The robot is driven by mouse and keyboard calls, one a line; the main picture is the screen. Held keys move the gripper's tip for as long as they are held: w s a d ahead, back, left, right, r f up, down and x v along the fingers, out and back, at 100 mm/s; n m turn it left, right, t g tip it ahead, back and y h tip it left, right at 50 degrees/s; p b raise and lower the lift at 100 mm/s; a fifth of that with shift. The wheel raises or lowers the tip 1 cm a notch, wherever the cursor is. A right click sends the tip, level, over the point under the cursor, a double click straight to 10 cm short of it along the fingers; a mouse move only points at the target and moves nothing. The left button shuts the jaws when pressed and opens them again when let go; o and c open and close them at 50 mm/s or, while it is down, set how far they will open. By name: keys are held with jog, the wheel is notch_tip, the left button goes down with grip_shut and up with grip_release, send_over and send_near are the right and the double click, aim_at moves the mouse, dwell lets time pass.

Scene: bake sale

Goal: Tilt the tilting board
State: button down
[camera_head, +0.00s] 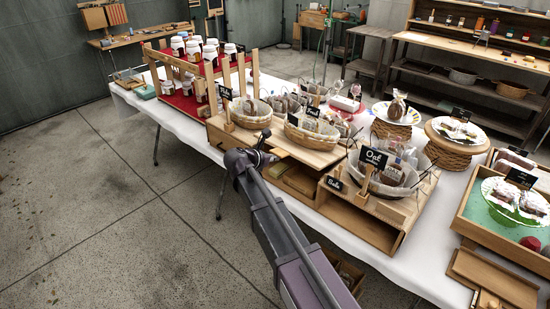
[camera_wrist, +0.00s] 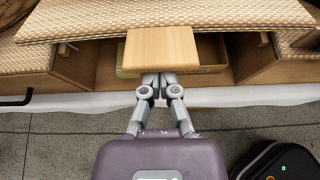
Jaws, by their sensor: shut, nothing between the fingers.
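The board that seems to be the tilting board (camera_wrist: 80,20) crosses the top of the wrist view, with a woven pattern. A plain light-wood tab (camera_wrist: 160,49) juts from its front edge. My gripper (camera_wrist: 158,77) is shut and empty, its fingertips at the tab's near edge and partly hidden by it; I cannot tell whether they touch it. In the head view my gripper (camera_head: 262,152) is at the front of a wooden stand whose top board (camera_head: 310,153) carries baskets of wrapped goods.
Beneath the board is an open wooden compartment (camera_wrist: 105,62). The white tablecloth (camera_head: 180,125) hangs at the table's front. A sign reading Oat (camera_head: 373,158) stands to the right, a red rack with jars (camera_head: 185,105) to the left. The concrete floor (camera_head: 110,200) at left is clear.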

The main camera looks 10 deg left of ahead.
jog(key=shift+w+a+r, duration=0.2)
jog(key=shift+r, duration=0.1)
jog(key=shift+f, duration=0.15)
notch_tip(320, 180, down, 4)
jog(key=s+b, duration=0.1)
jog(key=b, duration=0.3)
jog(key=p+v, duration=0.5)
jog(key=v, duration=0.5)
jog(key=shift+r, duration=0.35)
jog(key=shift+w+d, duration=0.1)
dwell(0.4)
